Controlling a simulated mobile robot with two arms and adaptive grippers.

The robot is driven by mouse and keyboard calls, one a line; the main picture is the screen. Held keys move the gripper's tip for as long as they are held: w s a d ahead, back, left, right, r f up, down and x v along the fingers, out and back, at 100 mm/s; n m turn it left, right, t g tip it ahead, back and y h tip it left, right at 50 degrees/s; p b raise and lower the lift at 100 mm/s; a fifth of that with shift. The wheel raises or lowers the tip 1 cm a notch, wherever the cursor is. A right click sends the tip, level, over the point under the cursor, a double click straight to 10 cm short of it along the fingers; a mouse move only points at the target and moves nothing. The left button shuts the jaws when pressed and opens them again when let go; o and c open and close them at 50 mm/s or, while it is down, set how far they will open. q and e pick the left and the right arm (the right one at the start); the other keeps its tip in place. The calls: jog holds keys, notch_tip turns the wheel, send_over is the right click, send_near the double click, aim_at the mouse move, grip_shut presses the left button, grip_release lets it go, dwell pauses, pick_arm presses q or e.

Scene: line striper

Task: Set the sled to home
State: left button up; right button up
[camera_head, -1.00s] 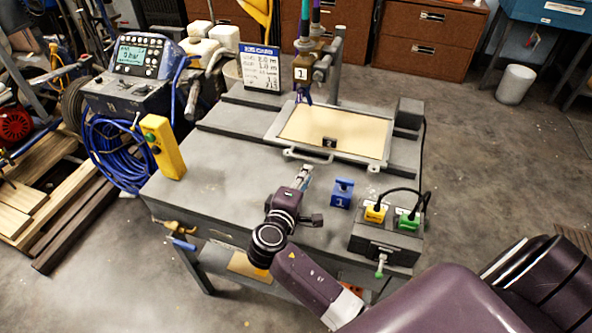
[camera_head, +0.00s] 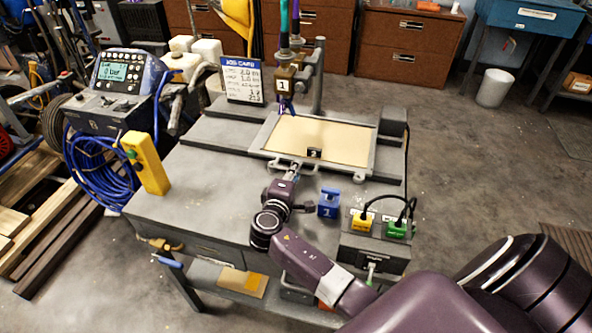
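The sled (camera_head: 368,157) is a light metal frame around a tan panel, lying flat across the dark rails on the grey bench. A looped handle (camera_head: 292,166) runs along its front edge, and a small black tag marked with a number sits by that edge. My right gripper (camera_head: 293,172) is at the front handle, pointing away from me. Its fingertips overlap the handle in the picture; I cannot tell whether they touch or grip it. My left gripper is not in view.
A blue block marked 1 (camera_head: 328,203) stands close right of my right gripper. A box with yellow and green plugs (camera_head: 374,240) is at the bench's front right. A yellow control box (camera_head: 146,163) stands at left. Nozzles (camera_head: 287,84) hang above the sled's back left.

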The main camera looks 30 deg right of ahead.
aim_at(281, 168)
jog(key=shift+c, duration=0.3)
grip_shut()
jog(key=shift+f, duration=0.1)
jog(key=shift+w+a+b, duration=0.25)
jog(key=shift+w+b, duration=0.05)
jog(key=shift+b, duration=0.05)
jog(key=w+a+b, duration=0.1)
jog(key=w+a, duration=0.1)
jog(key=shift+w+a+b, duration=0.2)
jog(key=shift+w+b, duration=0.15)
jog(key=shift+b, duration=0.05)
jog(key=shift+w+a, duration=0.1)
jog(key=shift+w, duration=0.05)
